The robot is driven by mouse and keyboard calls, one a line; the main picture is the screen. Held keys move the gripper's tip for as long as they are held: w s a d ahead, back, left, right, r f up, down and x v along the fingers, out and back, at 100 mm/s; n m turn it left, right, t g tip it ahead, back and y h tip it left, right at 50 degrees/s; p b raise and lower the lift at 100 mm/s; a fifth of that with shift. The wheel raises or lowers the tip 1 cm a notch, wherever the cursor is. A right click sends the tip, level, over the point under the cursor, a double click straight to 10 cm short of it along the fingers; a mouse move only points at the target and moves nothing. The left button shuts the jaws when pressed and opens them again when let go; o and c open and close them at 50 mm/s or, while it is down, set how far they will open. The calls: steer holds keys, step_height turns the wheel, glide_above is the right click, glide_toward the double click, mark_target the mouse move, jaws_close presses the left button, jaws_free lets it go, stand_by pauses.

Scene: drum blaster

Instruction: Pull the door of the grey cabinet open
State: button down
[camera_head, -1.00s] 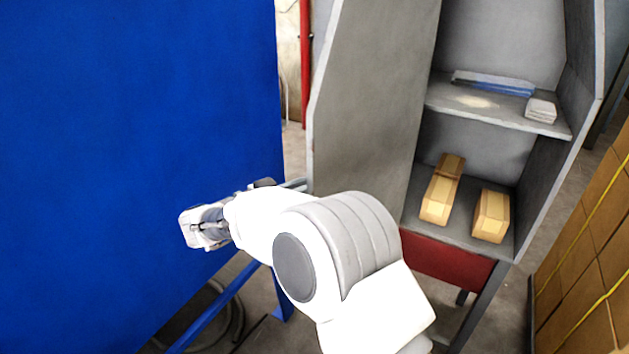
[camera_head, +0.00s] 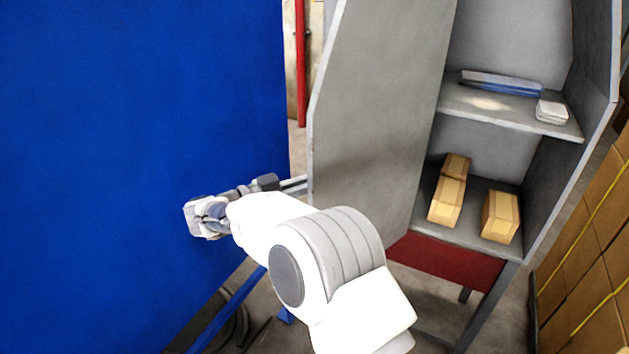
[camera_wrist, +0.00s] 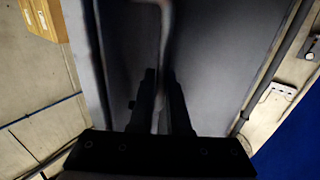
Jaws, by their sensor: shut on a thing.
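The grey cabinet (camera_head: 540,256) stands at the right in the head view, with its inside exposed. Its grey door (camera_head: 375,110) stands swung open on the cabinet's left side, its free edge toward the left. My gripper (camera_head: 294,185) is at the door's outer face, low near the free edge; its fingertips are partly hidden there. In the wrist view my gripper (camera_wrist: 160,76) is shut on the bar handle (camera_wrist: 166,30), which runs between the two dark fingers. The dark door face fills the space behind them.
A large blue panel (camera_head: 140,110) stands close at the left, beside my wrist. The cabinet shelves hold wooden-looking blocks (camera_head: 500,217) and a small white stack (camera_head: 552,111). Cardboard boxes (camera_head: 590,250) stand at the far right. A red post (camera_head: 300,60) is behind.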

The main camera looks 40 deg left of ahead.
steer(key=c, duration=1.2)
jaws_free()
steer(key=shift+o, duration=0.2)
steer(key=v, duration=0.7)
steer(key=shift+s, duration=0.25)
steer(key=shift+a, duration=0.15)
